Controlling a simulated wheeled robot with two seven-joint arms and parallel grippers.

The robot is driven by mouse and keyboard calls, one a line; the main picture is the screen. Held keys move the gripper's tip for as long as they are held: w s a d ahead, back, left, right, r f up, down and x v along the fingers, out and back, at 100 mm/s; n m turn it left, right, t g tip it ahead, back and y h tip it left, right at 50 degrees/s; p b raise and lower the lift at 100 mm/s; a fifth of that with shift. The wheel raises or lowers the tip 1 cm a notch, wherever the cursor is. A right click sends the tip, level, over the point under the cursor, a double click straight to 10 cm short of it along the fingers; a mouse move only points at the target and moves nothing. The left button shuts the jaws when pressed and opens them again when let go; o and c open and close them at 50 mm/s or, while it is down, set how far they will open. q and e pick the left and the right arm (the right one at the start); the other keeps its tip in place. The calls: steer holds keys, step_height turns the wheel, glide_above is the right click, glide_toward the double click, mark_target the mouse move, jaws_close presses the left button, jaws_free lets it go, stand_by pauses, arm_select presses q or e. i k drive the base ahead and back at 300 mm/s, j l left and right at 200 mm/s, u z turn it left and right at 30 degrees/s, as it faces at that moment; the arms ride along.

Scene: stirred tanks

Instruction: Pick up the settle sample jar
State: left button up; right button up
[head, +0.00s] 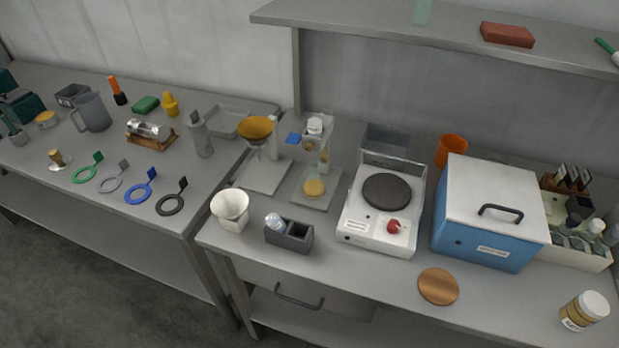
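A jar with a white lid, tan contents and a pale label (584,311) stands upright near the right front edge of the right bench. It looks like the settle sample jar, but the label is too small to read. Nothing touches it. Another small clear vessel (274,222) sits in the left slot of a dark grey two-slot holder (290,238). Neither of my grippers is in view.
A copper-coloured disc (438,286) lies left of the jar. Behind are a blue box with a white lid (484,245), a rack of bottles (590,258) and a white hotplate (381,224). A shelf (400,25) overhangs the back. Bare bench lies between disc and jar.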

mark_target(571, 315)
steer(key=z, duration=1.95)
steer(key=i+l, duration=0.15)
steer(key=l, duration=0.25)
steer(key=i+l, duration=0.15)
steer(key=l, duration=0.2)
